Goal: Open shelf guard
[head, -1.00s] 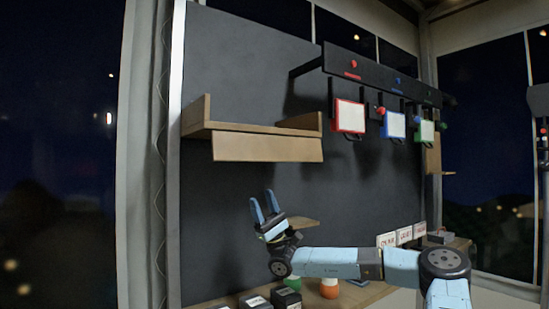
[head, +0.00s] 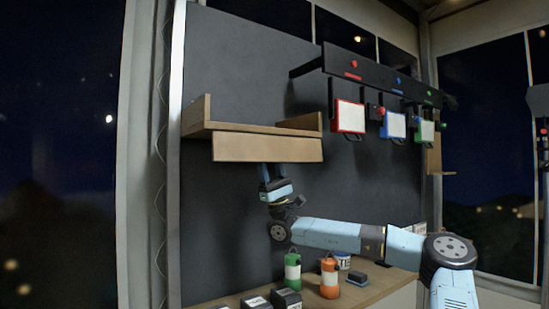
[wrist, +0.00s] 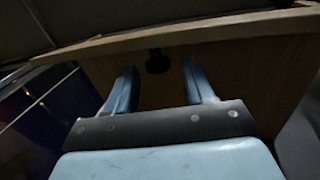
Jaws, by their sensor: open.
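The shelf guard (head: 268,149) is a pale wooden panel hanging along the front of the wooden shelf on the dark wall. My gripper (head: 270,170) points up just below the guard's lower edge, left of its middle or near it. The upper fingers look partly hidden by the guard in the head view. In the wrist view my gripper (wrist: 158,85) is open and empty, with a brown wooden surface beyond the fingers. A dark round spot (wrist: 158,62) on that wood shows between the fingertips. I cannot tell whether the fingers touch the wood.
Red (head: 348,116), blue (head: 394,126) and green (head: 425,132) framed panels hang from a dark rail at right. Below, a wooden counter holds a green bottle (head: 292,268), an orange bottle (head: 330,280) and dark boxes (head: 287,298). The wall left of my gripper is clear.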

